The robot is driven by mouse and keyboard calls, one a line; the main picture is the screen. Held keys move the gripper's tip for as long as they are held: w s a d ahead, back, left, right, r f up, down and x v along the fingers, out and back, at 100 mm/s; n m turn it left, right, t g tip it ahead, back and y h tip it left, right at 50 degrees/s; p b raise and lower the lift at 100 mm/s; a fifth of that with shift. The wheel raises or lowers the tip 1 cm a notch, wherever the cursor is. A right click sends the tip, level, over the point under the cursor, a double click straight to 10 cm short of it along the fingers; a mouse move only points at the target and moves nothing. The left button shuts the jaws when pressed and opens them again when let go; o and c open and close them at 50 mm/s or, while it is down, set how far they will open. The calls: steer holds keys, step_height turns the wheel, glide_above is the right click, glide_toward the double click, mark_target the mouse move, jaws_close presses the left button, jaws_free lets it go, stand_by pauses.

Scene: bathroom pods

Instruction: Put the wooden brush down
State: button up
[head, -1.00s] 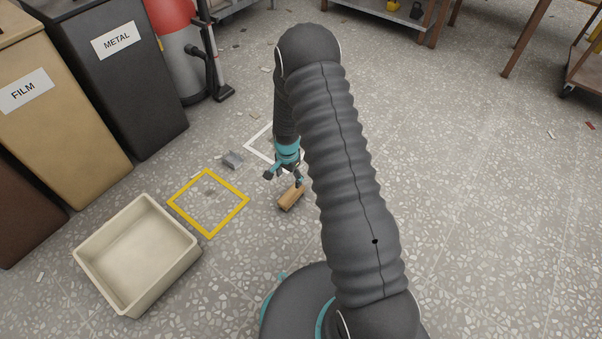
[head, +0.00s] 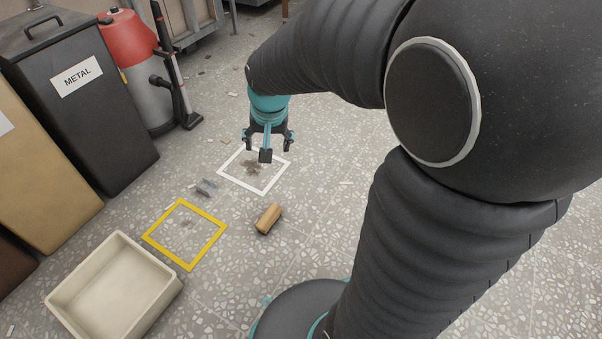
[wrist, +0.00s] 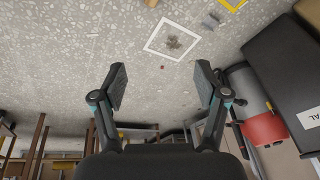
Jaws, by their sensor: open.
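The wooden brush (head: 269,219) lies on the speckled floor, just right of the yellow square outline (head: 216,240). In the wrist view, a small piece of tan wood (wrist: 151,3) shows at the top edge, cut off by the frame. My gripper (head: 267,150) is open and empty, raised above the floor near the white square outline (head: 225,170). Its two spread fingers (wrist: 161,88) have nothing between them in the wrist view. The brush is apart from my gripper, nearer the camera in the head view. Its bristles cannot be made out.
A cream bin (head: 68,318) stands at lower left. A grey piece (head: 206,187) lies between the outlines, and dark debris (head: 251,167) lies inside the white one. The METAL bin (head: 84,110) and a red-topped vacuum (head: 140,75) stand at the back left.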

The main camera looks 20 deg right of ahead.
steer(key=s+r+n+t, duration=0.1)
steer(key=s+r, duration=0.3)
steer(key=s, duration=0.5)
steer(key=s+r+n+t, duration=0.1)
steer(key=s+r+n, duration=0.2)
steer(key=s, duration=0.6)
steer(key=shift+s+r, duration=0.2)
steer(key=shift+r, duration=0.45)
steer(key=shift+r, duration=0.15)
step_height(320, 180, up, 6)
steer(key=p, duration=0.6)
steer(key=shift+c, duration=0.2)
